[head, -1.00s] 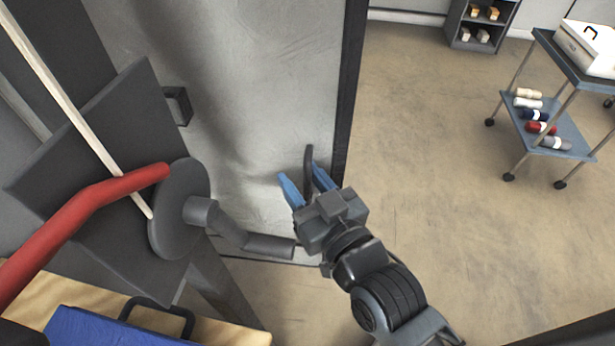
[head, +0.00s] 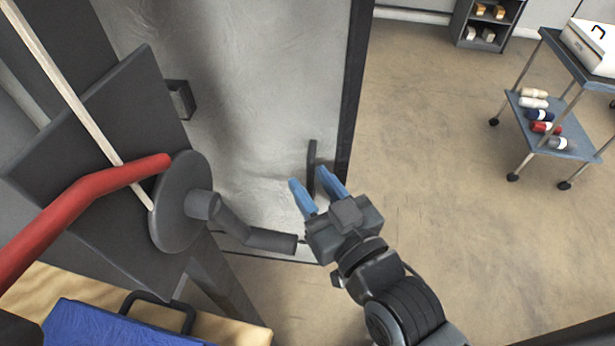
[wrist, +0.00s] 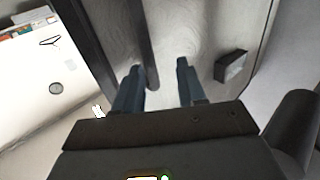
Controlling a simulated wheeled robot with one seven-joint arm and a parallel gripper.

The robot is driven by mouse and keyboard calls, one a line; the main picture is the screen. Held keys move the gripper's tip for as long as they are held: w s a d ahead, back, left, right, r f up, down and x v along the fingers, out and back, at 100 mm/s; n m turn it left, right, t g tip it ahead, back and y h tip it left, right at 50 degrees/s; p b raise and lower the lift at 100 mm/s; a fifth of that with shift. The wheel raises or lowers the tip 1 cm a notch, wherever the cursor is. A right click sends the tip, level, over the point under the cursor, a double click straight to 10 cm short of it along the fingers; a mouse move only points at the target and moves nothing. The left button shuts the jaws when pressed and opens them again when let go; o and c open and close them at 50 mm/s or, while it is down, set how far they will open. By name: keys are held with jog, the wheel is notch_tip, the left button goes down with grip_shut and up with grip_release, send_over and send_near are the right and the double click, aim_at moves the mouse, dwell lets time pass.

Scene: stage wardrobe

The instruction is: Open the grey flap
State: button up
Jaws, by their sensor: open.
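The grey flap (head: 255,75) is a tall, scuffed panel with a dark right edge, upright in the head view. A dark upright bar handle (head: 312,160) stands near its right edge, low in the picture. My gripper (head: 316,187) has its two blue fingers apart, at the lower end of this handle. In the wrist view the handle (wrist: 139,35) runs down between the fingertips (wrist: 160,66), closer to the left finger. The gripper is open, and I cannot tell whether a finger touches the handle. The flap looks closed, but its right edge seam is unclear.
A dark block (head: 180,100) sits on the flap's left side. A dark stand with a disc (head: 178,225), a grey bent arm (head: 265,241) and a red bar (head: 90,200) crowd the left. A cart (head: 560,145) stands right. The floor (head: 450,230) between is clear.

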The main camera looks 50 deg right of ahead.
jog(key=shift+b+v, duration=0.5)
jog(key=shift+v, duration=2.25)
